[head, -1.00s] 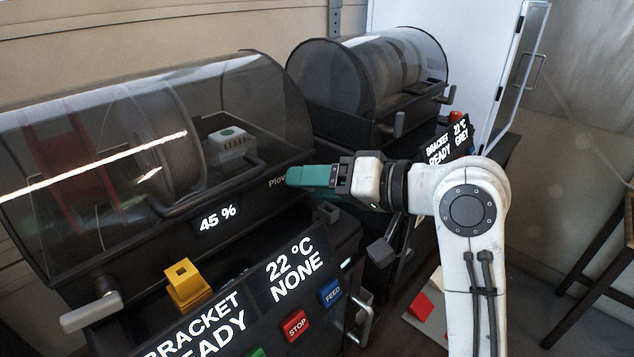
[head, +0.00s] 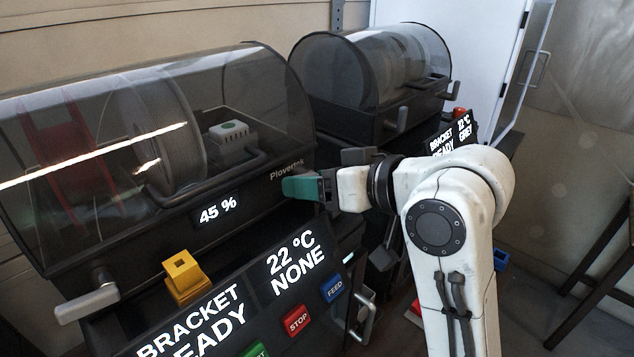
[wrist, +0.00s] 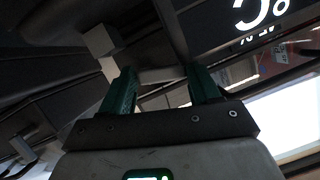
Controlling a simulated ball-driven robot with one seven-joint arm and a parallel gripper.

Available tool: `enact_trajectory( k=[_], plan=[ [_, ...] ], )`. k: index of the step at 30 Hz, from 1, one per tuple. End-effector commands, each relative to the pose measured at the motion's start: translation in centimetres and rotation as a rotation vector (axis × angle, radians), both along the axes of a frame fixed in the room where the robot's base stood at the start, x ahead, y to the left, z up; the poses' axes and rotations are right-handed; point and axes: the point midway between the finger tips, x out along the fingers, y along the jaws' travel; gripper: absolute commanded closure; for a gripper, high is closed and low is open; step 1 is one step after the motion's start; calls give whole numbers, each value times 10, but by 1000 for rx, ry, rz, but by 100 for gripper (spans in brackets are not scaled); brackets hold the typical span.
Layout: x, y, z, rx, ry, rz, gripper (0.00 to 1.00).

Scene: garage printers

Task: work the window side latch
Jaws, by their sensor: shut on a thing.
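My gripper (head: 300,187) has teal fingers and is at the right end of the near dryer box, just below the "Plovertek" lettering. In the wrist view my gripper (wrist: 163,85) has a finger on each side of a pale grey latch lever (wrist: 162,75) and is shut on it. A grey block (wrist: 101,40) is just beyond the left finger. In the head view the held latch is hidden behind the fingers. The other grey latch (head: 88,297) is at the box's left end, its handle sticking out to the left. The smoky clear lid (head: 235,85) is down.
A second lidded box (head: 375,85) stands behind, with its own latch (head: 402,117). Below the near box are a yellow block (head: 185,277), a display (head: 290,263) and red STOP (head: 297,319) and blue FEED buttons (head: 333,288). A metal handle (head: 366,318) juts out at right.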

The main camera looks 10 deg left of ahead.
Motion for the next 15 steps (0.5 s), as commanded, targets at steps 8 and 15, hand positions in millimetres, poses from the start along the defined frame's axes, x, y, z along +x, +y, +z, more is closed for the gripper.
enact_trajectory(
  k=[8, 15],
  plan=[
    [-2, 2, 0, -49, -67, 6, 69],
    [-2, 2, -1, -57, -76, 5, 69]
  ],
)
